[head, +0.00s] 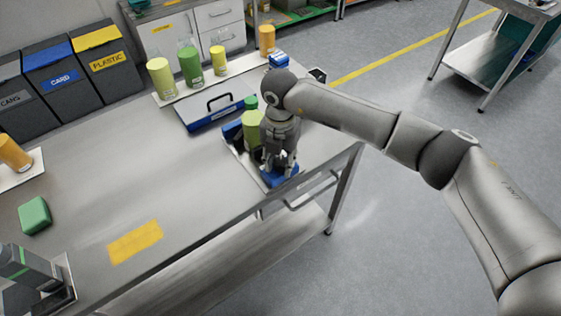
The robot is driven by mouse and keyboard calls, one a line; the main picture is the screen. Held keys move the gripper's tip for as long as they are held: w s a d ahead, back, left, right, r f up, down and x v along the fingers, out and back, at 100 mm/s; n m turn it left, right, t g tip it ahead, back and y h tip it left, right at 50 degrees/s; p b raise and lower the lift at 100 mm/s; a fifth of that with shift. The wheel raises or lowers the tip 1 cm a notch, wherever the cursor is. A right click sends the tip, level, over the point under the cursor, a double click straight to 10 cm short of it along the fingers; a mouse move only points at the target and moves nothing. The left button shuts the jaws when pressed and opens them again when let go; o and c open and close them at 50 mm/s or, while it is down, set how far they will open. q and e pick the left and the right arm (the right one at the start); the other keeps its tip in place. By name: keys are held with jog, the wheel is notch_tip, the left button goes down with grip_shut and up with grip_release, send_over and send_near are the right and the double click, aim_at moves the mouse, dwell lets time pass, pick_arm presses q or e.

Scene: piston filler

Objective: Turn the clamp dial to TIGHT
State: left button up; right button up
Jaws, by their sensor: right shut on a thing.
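The piston filler (233,141) stands near the right end of the steel table, with blue parts and a grey base. A yellow-green container (250,124) with a green top stands in it. My right gripper (278,172) points down over the filler's front blue part (284,179), just right of the container. It is shut on the clamp dial, which the fingers and wrist mostly hide. I cannot read the dial's marks or its setting. My left gripper is not in view.
The steel table (190,210) has free room in its middle. A blue case (215,112) lies behind the filler. Several yellow and green containers stand on a tray along the back edge. A green block (35,216) and a yellow label (135,242) lie at left.

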aim_at(280, 163)
jog(key=shift+m, duration=0.5)
jog(key=o, duration=1)
jog(key=shift+r, duration=0.15)
notch_tip(280, 163, up, 12)
dwell(0.6)
